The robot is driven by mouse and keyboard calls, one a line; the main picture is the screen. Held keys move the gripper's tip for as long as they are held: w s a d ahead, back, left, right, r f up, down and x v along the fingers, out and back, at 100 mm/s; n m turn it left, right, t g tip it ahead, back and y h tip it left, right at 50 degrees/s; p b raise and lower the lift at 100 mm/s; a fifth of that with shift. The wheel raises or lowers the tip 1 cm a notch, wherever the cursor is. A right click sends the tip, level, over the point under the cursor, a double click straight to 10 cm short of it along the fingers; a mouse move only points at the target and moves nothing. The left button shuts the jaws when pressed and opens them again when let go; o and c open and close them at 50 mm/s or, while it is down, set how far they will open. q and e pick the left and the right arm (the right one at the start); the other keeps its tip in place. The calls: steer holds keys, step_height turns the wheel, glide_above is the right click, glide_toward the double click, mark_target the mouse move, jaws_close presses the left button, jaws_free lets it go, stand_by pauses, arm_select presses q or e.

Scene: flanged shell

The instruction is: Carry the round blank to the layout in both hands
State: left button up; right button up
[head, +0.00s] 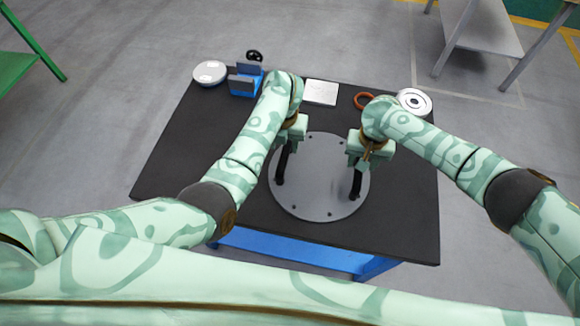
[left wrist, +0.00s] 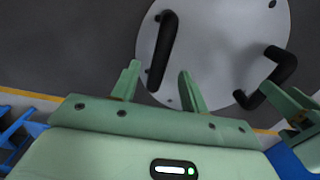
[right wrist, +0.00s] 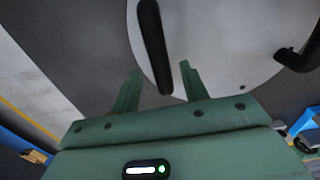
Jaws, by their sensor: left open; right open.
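The round blank (head: 318,185) is a flat grey disc with small holes near its rim and two upright black handles. It lies on the dark table top. My left gripper (head: 291,137) is open above the left handle (head: 281,166); in the left wrist view that handle (left wrist: 165,45) runs down between the fingertips (left wrist: 157,82). My right gripper (head: 366,157) is open at the right handle (head: 356,183); in the right wrist view the handle (right wrist: 151,45) ends between the fingertips (right wrist: 160,80). Neither gripper visibly grips. I cannot make out the layout.
Along the table's (head: 400,215) back edge stand a white round piece (head: 210,73), a blue vise-like block (head: 243,84), a black handwheel (head: 254,56), a pale square plate (head: 321,92), an orange ring (head: 363,100) and a white flanged ring (head: 414,101). The table's front right is clear.

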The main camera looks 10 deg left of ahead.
steer(key=shift+r, duration=0.15)
arm_select(q)
step_height(320, 180, up, 7)
steer(key=shift+r, duration=0.15)
arm_select(e)
step_height(320, 180, up, 12)
steer(key=shift+s+f, duration=0.1)
steer(key=shift+f, duration=0.1)
stand_by(0.4)
